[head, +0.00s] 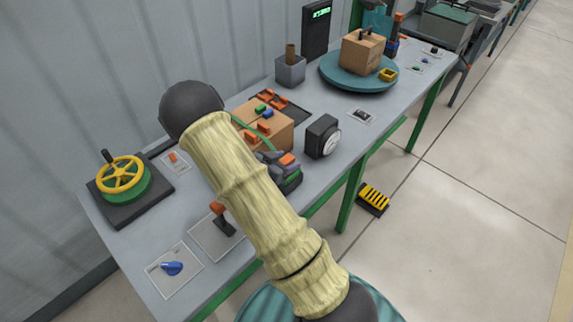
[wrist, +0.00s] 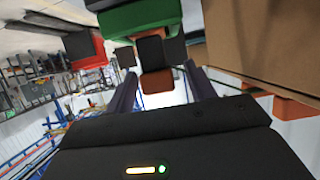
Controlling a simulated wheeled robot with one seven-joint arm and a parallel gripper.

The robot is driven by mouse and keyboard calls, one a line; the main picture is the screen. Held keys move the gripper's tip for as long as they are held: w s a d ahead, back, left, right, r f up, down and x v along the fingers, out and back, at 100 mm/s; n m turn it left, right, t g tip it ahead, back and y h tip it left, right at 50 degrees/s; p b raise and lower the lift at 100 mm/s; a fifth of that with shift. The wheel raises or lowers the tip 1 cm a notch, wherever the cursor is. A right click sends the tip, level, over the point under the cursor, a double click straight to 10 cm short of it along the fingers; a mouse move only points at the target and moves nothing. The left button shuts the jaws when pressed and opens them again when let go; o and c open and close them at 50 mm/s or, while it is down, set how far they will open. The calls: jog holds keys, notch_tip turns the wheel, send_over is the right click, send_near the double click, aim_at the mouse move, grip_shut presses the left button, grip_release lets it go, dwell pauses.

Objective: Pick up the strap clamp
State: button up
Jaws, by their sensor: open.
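No thing here is surely the strap clamp. Small orange, green and blue pieces (head: 263,110) lie on the box. In the wrist view, my gripper (wrist: 161,85) is open, its two dark fingers reaching up the picture. A black piece with an orange end (wrist: 155,80) shows between the fingers; I cannot tell how far beyond them it is. A green piece (wrist: 140,20) is above it.
A black gauge (head: 322,137) stands right of the box. A yellow handwheel (head: 121,175), an orange-handled lever (head: 222,219) and a blue knob (head: 172,268) are at the left. A teal turntable (head: 343,79) holds another box.

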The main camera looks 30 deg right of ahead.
jog(key=x, duration=0.2)
jog(key=shift+w+d+f, duration=0.15)
jog(key=shift+d, duration=0.1)
jog(key=c, duration=1.1)
